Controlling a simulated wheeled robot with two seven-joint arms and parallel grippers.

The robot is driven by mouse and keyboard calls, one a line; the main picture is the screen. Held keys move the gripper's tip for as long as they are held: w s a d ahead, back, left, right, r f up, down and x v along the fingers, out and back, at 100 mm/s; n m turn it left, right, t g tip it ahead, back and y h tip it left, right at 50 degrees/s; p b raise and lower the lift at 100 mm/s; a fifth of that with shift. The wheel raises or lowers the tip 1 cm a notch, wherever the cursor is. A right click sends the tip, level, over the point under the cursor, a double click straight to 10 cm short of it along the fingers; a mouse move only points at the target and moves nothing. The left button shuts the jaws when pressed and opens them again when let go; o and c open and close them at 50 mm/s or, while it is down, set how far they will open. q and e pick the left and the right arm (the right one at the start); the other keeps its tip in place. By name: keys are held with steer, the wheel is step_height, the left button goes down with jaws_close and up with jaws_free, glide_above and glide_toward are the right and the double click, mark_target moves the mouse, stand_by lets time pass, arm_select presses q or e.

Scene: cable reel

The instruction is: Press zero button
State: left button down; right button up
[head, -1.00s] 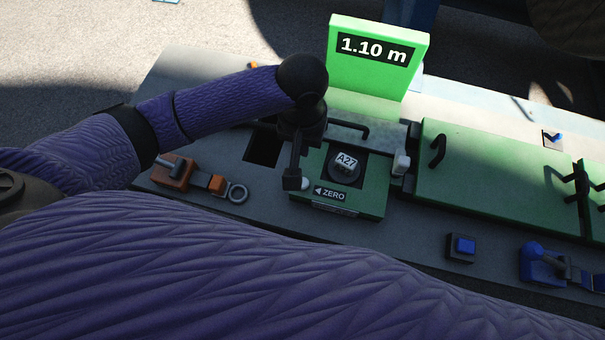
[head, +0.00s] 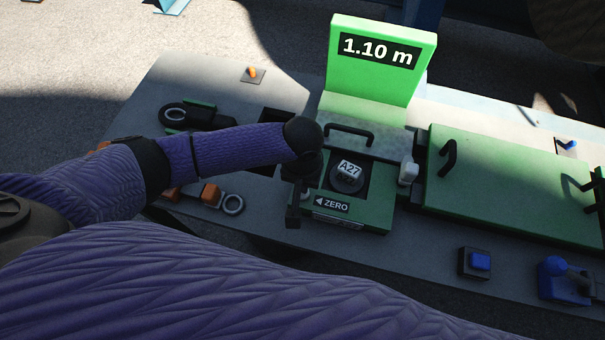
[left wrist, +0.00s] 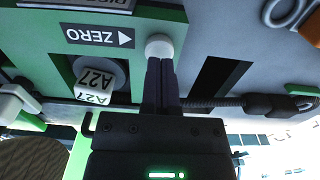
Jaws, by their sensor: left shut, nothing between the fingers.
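The green meter unit (head: 375,218) has a ZERO label (head: 332,204) with an arrow pointing left and an upright display (head: 377,52) reading 1.10 m. In the left wrist view the round white button (left wrist: 159,46) sits by the arrow of the ZERO label (left wrist: 98,37). My left gripper (head: 293,217) is shut and empty at the unit's front left corner. Its fingertips (left wrist: 160,63) overlap the button's edge in the left wrist view; I cannot tell whether they touch it. My right gripper is not in view.
A green lidded box (head: 500,185) stands to the right. A blue button (head: 479,261) and an orange clamp (head: 210,193) lie on the bench.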

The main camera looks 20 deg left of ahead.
mark_target(301, 195)
arm_select(q)
steer(key=shift+f, duration=0.45)
steer(key=shift+s+f, duration=0.1)
steer(key=shift+f, duration=0.7)
steer(key=shift+s+f, duration=0.3)
steer(key=shift+f, duration=0.15)
steer(key=r+p, duration=0.6)
steer(key=shift+w+d+r, duration=0.1)
steer(key=shift+w+r, duration=0.25)
steer(key=shift+w, duration=0.05)
step_height(301, 195, up, 8)
steer(key=p, duration=0.3)
steer(key=shift+r, duration=0.15)
